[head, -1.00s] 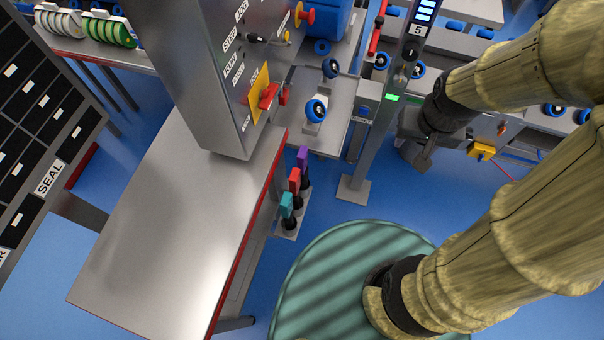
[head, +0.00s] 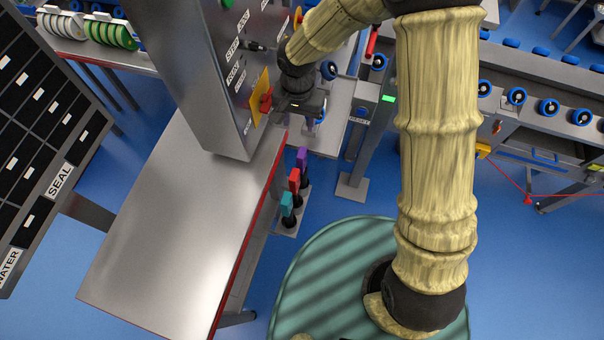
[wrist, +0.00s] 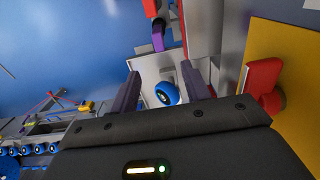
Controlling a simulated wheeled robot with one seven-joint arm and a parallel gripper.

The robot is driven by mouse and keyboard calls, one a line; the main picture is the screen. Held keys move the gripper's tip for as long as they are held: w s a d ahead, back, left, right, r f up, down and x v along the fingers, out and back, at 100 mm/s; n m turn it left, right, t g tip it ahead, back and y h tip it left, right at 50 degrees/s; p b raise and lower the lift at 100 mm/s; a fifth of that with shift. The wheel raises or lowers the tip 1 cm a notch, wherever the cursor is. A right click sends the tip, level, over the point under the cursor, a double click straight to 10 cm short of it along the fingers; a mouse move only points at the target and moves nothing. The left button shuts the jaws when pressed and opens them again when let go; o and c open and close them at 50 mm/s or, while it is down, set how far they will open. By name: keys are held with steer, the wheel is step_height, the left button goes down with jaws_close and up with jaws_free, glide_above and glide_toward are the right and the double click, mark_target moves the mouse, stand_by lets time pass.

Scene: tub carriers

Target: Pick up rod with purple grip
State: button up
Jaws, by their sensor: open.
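The rod with the purple grip (head: 302,158) stands upright at the far end of a short row beside the steel table. The red grip (head: 294,180) and the teal grip (head: 287,203) stand nearer in the same row. My gripper (head: 298,112) is open and empty, above and beyond the purple grip, close to the control cabinet. In the wrist view the purple grip (wrist: 158,38) shows ahead of the open jaws (wrist: 160,72), apart from them. The red grip (wrist: 150,8) shows beyond it. The lower part of the purple rod is hidden.
The cabinet (head: 215,80) with its yellow plate and red switch (wrist: 264,76) is close to my gripper's side. The steel table (head: 180,220) borders the rods. A blue-wheeled roller (wrist: 166,94) lies behind the jaws. A grey post (head: 368,130) stands to the right.

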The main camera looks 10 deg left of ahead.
steer(key=p, duration=0.2)
glide_toward(302, 152)
steer(key=f, duration=0.5)
steer(key=shift+s+a+f, duration=0.1)
steer(key=shift+s+a, duration=0.2)
steer(key=shift+a, duration=0.05)
steer(key=shift+w+d+f+p, duration=0.1)
steer(key=shift+d+f+p, duration=0.1)
steer(key=shift+f+p, duration=0.5)
steer(key=shift+w+d+f+p, duration=0.15)
steer(key=shift+f+p, duration=0.4)
steer(key=shift+f, duration=1.3)
steer(key=shift+c, duration=0.5)
jaws_close()
